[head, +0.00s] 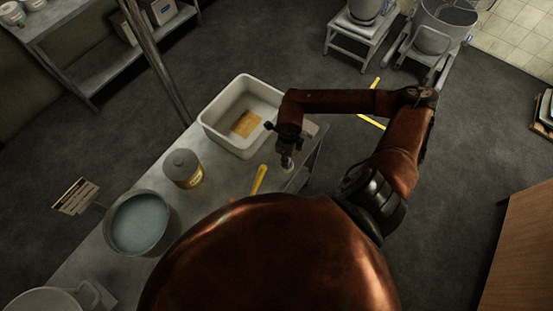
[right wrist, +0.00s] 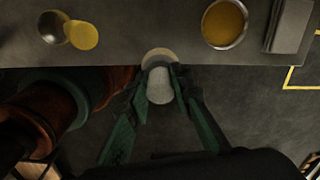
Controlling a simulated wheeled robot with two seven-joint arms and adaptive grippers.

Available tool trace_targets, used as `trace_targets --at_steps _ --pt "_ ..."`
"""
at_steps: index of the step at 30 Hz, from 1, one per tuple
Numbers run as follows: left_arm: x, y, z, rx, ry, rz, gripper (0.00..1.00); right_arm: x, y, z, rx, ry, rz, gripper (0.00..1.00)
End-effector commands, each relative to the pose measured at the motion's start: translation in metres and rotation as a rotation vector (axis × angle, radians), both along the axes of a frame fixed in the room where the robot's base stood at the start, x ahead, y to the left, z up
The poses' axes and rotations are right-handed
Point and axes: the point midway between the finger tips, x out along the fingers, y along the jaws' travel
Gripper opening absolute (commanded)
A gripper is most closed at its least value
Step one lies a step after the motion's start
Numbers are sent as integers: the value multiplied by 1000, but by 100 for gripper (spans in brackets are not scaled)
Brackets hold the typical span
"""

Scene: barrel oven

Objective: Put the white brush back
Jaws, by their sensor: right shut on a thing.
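My right gripper (head: 287,158) hangs at the table's right edge, just below the white tub in the head view. In the right wrist view its two fingers (right wrist: 160,80) are shut on a white rounded thing (right wrist: 159,88), which I take for the white brush. A paler beige round part shows at its far end, by the table edge. In the head view only a small pale bit (head: 287,165) of it shows under the gripper. Its bristles cannot be made out. My left gripper is not in view.
Open floor lies right of the table.

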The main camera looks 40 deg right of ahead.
Motion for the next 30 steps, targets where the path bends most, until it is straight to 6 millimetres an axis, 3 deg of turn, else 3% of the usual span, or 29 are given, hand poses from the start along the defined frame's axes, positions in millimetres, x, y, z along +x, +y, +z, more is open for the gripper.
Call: trace_targets --at_steps 3,10,16,22,30 --pt "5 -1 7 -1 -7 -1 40 22 4 -20 3 3 -1 1" --pt "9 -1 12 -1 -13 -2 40 46 5 -51 1 1 0 1" --pt "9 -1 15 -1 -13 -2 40 56 6 -65 -1 1 0 1" --pt "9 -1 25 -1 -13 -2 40 54 5 -89 1 3 0 1" --pt "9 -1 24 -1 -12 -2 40 54 5 -93 -1 0 1 1"
